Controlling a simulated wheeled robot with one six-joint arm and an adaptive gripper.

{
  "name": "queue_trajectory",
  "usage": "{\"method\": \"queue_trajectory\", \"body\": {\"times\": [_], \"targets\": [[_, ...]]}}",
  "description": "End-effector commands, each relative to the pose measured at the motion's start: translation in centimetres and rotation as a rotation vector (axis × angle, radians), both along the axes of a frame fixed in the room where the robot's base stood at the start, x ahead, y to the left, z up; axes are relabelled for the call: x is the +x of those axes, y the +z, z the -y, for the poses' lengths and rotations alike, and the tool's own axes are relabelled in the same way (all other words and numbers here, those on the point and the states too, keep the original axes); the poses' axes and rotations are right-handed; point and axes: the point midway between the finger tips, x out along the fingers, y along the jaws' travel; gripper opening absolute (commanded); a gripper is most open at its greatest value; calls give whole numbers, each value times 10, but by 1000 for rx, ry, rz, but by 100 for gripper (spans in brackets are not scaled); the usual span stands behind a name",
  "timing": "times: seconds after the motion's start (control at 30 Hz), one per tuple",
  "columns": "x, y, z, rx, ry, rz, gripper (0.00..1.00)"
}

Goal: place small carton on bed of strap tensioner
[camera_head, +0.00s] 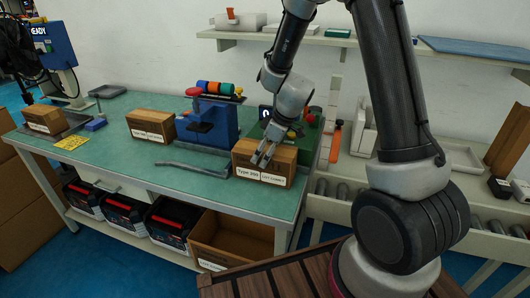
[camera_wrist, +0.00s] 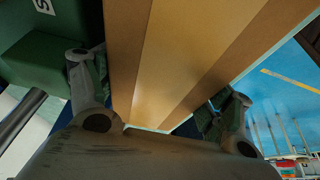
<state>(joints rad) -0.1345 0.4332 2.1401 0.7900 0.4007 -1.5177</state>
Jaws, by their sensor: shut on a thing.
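A small brown carton (camera_head: 251,159) with white labels, one reading "Type 200", is at the right end of the green-topped bench, in front of a green machine (camera_head: 310,143). My gripper (camera_head: 265,154) reaches down over it and is shut on it. In the wrist view the carton (camera_wrist: 185,50) fills the space between the two fingers (camera_wrist: 160,95). Whether its underside touches anything is hidden. The green machine is partly covered by my arm and the carton; a blue machine (camera_head: 220,125) stands left of it. I cannot tell which is the strap tensioner.
Another carton (camera_head: 150,124) stands on the bench (camera_head: 115,155) left of the blue machine, and one more (camera_head: 43,120) at the far left. A grey bar (camera_head: 205,168) lies near the front. A roller conveyor (camera_head: 335,187) is at right. An open box (camera_head: 230,240) sits below.

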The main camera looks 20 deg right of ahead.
Motion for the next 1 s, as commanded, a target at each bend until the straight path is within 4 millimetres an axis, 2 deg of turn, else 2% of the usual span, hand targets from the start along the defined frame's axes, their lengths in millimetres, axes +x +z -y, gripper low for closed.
{"method": "queue_trajectory", "body": {"times": [0.03, 0.1, 0.4, 0.53, 1.0], "targets": [[0, -1, 0, 1, -1, -1, 82], [0, -1, 0, 0, -1, 0, 89], [0, 0, 0, 0, 0, 0, 89], [-1, 8, 2, 1, -1, 2, 89], [-22, 96, 32, 1, -1, 3, 89]]}}
